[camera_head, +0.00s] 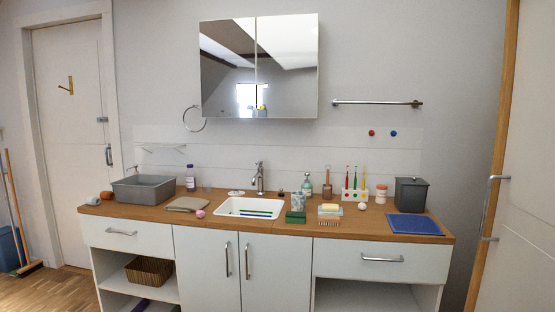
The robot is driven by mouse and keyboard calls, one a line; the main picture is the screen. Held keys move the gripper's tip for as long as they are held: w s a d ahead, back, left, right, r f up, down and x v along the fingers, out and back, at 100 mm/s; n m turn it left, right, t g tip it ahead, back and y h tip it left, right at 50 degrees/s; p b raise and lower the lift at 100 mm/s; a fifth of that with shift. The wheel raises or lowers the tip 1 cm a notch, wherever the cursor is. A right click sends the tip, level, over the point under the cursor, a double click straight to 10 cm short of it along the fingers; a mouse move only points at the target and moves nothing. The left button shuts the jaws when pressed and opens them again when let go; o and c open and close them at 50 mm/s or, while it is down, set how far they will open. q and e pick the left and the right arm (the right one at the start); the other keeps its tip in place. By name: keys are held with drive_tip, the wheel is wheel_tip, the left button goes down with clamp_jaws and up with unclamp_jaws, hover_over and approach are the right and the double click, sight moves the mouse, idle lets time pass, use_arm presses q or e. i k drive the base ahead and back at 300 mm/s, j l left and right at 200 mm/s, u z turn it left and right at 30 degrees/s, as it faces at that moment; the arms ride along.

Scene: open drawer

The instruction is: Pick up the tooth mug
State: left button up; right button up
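A small light blue-grey patterned cup (298,202), which looks like the tooth mug, stands upright on the wooden counter (150,212) just right of the sink. A dark green box (295,217) sits right in front of it and hides part of its base. A soap bottle (308,186) stands close behind it to the right. A small clear glass (206,187) also shows left of the tap. Neither of my grippers is in view.
The white sink (228,212) holds blue and green sticks. A toothbrush rack (355,193), a grey lidded bin (412,195), a blue mat (413,224) and a grey tub (143,188) share the counter. Both drawers (382,260) look shut. The mirror cabinet (259,68) hangs above.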

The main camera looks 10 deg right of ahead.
sight(298, 198)
drive_tip(key=i+l+z, duration=0.2)
drive_tip(key=i, duration=0.75)
drive_tip(key=i+z, duration=0.25)
drive_tip(key=i, duration=0.25)
drive_tip(key=i+j+z, duration=0.1)
drive_tip(key=i+z, duration=0.15)
drive_tip(key=i, duration=0.25)
drive_tip(key=i+j+z, duration=0.25)
drive_tip(key=i, duration=0.25)
drive_tip(key=i+j+z, duration=0.3)
drive_tip(key=i, duration=0.15)
drive_tip(key=i+l, duration=0.05)
drive_tip(key=l, duration=0.05)
